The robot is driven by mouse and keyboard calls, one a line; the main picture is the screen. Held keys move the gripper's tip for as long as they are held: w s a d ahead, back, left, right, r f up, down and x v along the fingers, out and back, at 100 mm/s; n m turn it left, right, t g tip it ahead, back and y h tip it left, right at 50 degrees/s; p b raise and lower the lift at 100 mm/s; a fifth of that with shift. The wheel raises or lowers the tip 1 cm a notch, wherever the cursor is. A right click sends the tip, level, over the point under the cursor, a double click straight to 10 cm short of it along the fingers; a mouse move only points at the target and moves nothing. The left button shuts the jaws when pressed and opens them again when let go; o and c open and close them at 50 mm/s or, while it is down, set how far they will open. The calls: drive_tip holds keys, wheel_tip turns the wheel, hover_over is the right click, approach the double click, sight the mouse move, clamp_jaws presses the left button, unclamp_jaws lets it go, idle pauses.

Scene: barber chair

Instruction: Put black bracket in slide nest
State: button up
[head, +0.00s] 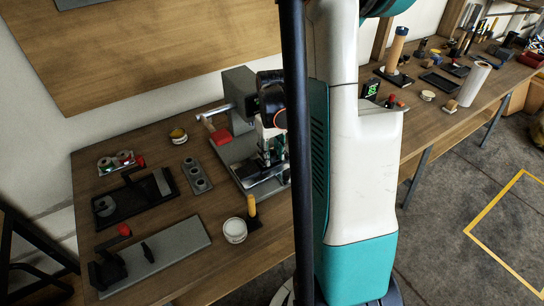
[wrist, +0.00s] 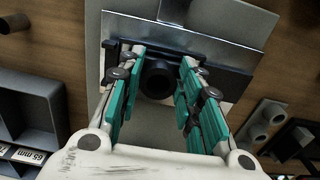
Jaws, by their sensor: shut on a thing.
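My gripper (wrist: 161,60) is shut on the black bracket (wrist: 158,80), whose dark round part shows between the teal finger pads in the wrist view. A dark, wide edge, which may be part of the bracket or of what lies under it, reaches out past both fingers. Bright metal plates (wrist: 225,30) lie just beyond the fingertips; I cannot tell which part is the slide nest. In the head view, my gripper (head: 270,148) points down over a grey fixture tray (head: 232,152) with a grey upright block (head: 238,88). The bracket is not clear there, and I cannot tell whether it touches the fixture.
A red-ended lever (head: 220,137) stands at the fixture's left. A grey block with round holes (head: 197,176), a black tray (head: 130,200), a toggle-clamp plate (head: 160,258) and a white tub (head: 234,230) lie around it. My arm and a dark post hide the bench to the right.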

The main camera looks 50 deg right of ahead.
drive_tip(key=shift+f, duration=0.3)
drive_tip(key=shift+f, duration=0.15)
drive_tip(key=o, duration=1.3)
drive_tip(key=shift+c, duration=0.2)
wheel_tip(320, 180, up, 12)
drive_tip(key=p, duration=0.4)
drive_tip(key=shift+r, duration=0.25)
drive_tip(key=shift+p, duration=0.3)
